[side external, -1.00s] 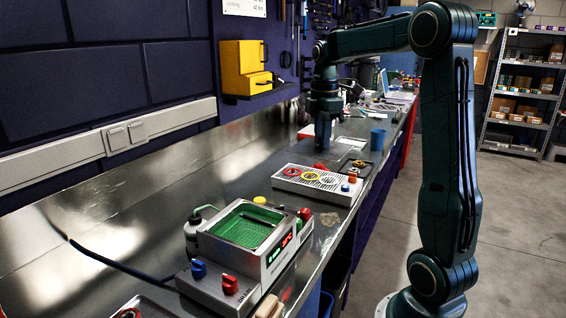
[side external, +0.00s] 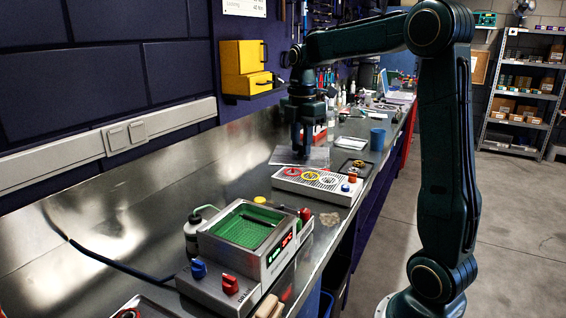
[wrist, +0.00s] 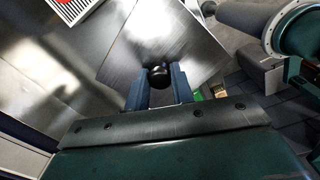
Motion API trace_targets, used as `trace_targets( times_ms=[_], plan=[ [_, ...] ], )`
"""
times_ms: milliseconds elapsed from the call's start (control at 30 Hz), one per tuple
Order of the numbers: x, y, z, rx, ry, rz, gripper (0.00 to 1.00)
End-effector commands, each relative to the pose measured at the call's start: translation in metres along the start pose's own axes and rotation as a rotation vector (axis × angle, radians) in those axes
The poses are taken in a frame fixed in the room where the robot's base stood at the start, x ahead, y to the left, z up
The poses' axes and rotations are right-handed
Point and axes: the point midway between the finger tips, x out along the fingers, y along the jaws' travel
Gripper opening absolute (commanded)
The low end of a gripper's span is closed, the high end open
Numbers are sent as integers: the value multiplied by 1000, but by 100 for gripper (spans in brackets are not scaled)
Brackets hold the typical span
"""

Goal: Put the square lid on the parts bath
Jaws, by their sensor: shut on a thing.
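The square lid (side external: 284,157) is a flat brushed-metal plate. It also shows in the wrist view (wrist: 182,42), with a round black knob (wrist: 157,76) on it. My gripper (side external: 300,149) points down and is shut on the knob; in the wrist view the two fingers (wrist: 157,88) stand on either side of it. The lid is behind the drip-tray-like grilled panel, and its height above the bench is hard to tell. The parts bath (side external: 228,254) is a steel box nearer the camera, open on top, with a green mesh inside and a red display.
The grilled panel (side external: 318,197) with coloured rings and knobs lies between lid and bath. A bottle (side external: 192,238) stands against the bath's left side, and red and blue knobs sit in front. A blue mug (side external: 378,139) stands farther back. Bare bench lies left of the panel.

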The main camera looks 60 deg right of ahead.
Motion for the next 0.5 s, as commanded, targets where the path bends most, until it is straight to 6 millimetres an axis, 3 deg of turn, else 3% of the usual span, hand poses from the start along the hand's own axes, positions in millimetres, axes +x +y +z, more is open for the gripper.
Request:
trace_targets(
  times_ms=[500],
  plan=[
    [10, -11, -135, -798, -1, 2, 0]
  ],
)
